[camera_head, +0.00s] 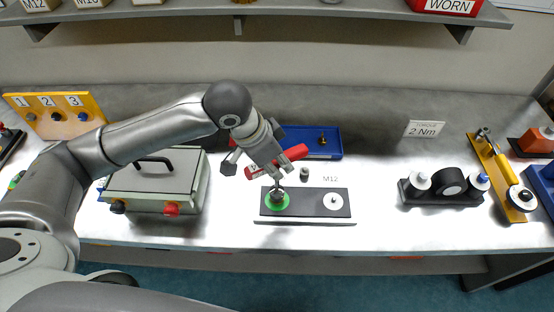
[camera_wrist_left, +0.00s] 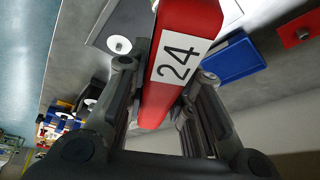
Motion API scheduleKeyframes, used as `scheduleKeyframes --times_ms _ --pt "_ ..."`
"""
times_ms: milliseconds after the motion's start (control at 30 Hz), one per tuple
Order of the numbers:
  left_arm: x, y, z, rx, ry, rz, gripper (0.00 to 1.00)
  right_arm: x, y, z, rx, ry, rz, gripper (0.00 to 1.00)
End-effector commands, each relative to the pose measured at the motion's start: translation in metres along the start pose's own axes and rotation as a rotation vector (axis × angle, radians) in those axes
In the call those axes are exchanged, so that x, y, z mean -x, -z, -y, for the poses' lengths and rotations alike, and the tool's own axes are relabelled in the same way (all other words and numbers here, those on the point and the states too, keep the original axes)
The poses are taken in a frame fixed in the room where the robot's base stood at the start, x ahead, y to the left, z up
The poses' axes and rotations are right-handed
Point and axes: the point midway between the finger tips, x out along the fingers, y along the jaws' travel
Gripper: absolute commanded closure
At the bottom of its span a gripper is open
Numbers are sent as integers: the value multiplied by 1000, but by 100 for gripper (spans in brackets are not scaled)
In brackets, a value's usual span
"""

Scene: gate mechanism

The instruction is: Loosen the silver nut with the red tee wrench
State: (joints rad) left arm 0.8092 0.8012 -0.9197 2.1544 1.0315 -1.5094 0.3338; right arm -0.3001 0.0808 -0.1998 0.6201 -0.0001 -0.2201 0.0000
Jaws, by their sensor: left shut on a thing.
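The red tee wrench (camera_head: 295,153) is held by its crossbar in my left gripper (camera_head: 268,160), above the M12 plate (camera_head: 309,203). In the left wrist view, the red bar (camera_wrist_left: 188,35) with a white "24" label lies between the two shut fingers (camera_wrist_left: 165,80). The wrench's shaft points down at the green disc (camera_head: 276,204) on the left of the plate. A small grey metal part (camera_head: 277,191) shows at the shaft's lower end; I cannot tell nut from socket, or whether the wrench is seated. My right gripper is not in view.
A white disc (camera_head: 333,201) sits on the plate's right. A small dark cylinder (camera_head: 304,174) stands behind the plate. A blue tray (camera_head: 325,140) lies behind, and a grey-green box (camera_head: 157,180) stands left. A black holder with rollers (camera_head: 446,184) stands right, past clear table.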

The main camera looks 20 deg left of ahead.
Motion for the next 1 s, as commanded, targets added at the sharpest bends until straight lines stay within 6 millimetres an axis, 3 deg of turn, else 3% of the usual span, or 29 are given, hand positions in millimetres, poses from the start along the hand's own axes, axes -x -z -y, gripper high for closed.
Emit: scheduleKeyframes --times_ms 1000 --pt "-1 0 0 0 0 -2 100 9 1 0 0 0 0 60"
